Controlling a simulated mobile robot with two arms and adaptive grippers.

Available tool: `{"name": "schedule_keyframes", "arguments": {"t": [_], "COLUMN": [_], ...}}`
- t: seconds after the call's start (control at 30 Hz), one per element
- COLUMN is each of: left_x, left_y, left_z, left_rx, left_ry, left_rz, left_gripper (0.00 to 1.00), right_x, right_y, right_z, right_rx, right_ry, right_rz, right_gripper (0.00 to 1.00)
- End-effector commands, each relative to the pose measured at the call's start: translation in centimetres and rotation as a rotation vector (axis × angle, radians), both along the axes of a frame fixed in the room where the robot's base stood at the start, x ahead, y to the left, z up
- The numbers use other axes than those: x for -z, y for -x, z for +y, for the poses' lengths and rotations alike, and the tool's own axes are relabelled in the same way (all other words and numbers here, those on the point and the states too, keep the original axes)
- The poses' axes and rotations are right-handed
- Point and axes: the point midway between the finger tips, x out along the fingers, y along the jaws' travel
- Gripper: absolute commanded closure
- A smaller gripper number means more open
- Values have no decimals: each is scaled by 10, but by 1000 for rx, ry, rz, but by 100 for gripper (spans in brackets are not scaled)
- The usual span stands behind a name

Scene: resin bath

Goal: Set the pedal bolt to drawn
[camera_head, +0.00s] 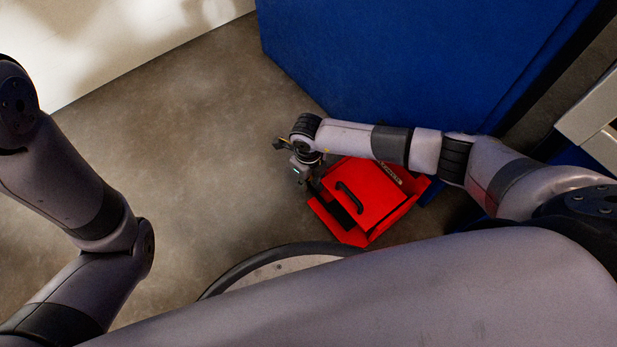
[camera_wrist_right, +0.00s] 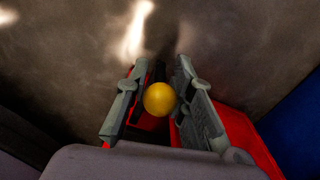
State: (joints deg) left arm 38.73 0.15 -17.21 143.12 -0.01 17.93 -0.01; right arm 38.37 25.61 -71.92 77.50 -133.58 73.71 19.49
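A red pedal housing (camera_head: 372,205) with a black bar handle (camera_head: 350,198) on its top sits on the floor beside a blue panel. My right gripper (camera_head: 299,168) is at its upper left edge, low over the floor. In the right wrist view a yellow ball knob (camera_wrist_right: 159,99) lies between the two grey fingers of my right gripper (camera_wrist_right: 159,72). The fingers are apart, with the knob close to the right one and a dark gap on its left. The bolt's shaft is hidden, and the knob cannot be made out in the head view. The left gripper is out of view.
The large blue panel (camera_head: 400,60) stands right behind the red housing. A pale wall (camera_head: 100,40) is at the upper left. Bare concrete floor (camera_head: 210,130) is free to the left of the housing. A grey metal frame (camera_head: 590,105) is at the right edge.

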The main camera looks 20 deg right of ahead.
Motion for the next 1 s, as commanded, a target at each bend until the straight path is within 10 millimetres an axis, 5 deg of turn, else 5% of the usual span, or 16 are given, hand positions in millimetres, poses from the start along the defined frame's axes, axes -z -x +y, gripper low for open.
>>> {"name": "schedule_keyframes", "arguments": {"t": [0.3,0.83,1.0], "left_x": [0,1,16], "left_y": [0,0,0], "left_z": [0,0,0], "left_rx": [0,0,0], "left_ry": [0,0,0], "left_rz": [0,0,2], "left_gripper": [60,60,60], "right_x": [0,-1,3], "right_y": [0,-1,-26], "right_z": [0,1,9], "right_rx": [0,0,1], "right_ry": [0,-1,0], "right_rz": [0,0,-4], "right_gripper": [100,100,100]}}
